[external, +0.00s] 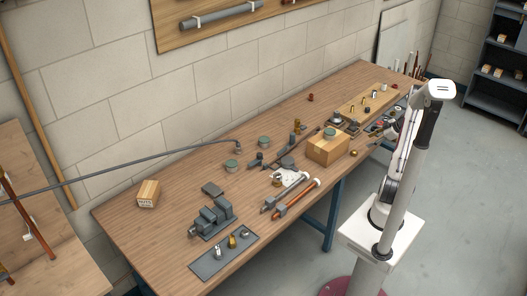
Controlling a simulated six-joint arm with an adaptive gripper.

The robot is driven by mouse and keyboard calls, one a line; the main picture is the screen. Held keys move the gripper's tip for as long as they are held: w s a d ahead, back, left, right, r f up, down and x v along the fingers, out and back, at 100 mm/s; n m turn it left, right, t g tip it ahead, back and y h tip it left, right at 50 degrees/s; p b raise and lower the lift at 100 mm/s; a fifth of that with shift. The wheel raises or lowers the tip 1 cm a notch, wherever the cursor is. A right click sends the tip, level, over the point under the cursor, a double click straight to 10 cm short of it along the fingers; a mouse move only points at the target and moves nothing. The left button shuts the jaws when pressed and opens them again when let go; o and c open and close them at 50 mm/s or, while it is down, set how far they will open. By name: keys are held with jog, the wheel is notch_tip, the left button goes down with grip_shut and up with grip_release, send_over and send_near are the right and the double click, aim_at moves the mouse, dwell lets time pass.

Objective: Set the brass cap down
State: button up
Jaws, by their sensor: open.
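My gripper (374,146) is at the right front part of the workbench, low over its front edge. It is small and dark here, and it looks open with nothing clear between its fingers. A small round brass piece (353,153), which looks like the brass cap, rests on the bench just left of my gripper and appears apart from it. Its exact shape is too small to tell.
A cardboard box (327,149) stands left of the brass piece. Tools (379,125) lie behind my gripper, near a wooden board (368,104) with small fittings. A vise (212,217), pipes (296,199) and a dark mat (210,265) are further left.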

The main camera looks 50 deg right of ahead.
aim_at(347, 151)
jog(key=s+a+r+n+y, duration=0.1)
jog(key=a+r+y, duration=0.1)
jog(key=a, duration=0.5)
jog(key=shift+s+y, duration=0.15)
jog(key=shift+y, duration=0.75)
jog(key=shift+a, duration=0.1)
jog(key=shift+x, duration=1.25)
jog(key=shift+s+f+x, duration=0.1)
jog(key=shift+f+x, duration=0.05)
jog(key=shift+x, duration=1.15)
jog(key=shift+s+f+x, duration=0.15)
jog(key=shift+x, duration=1.15)
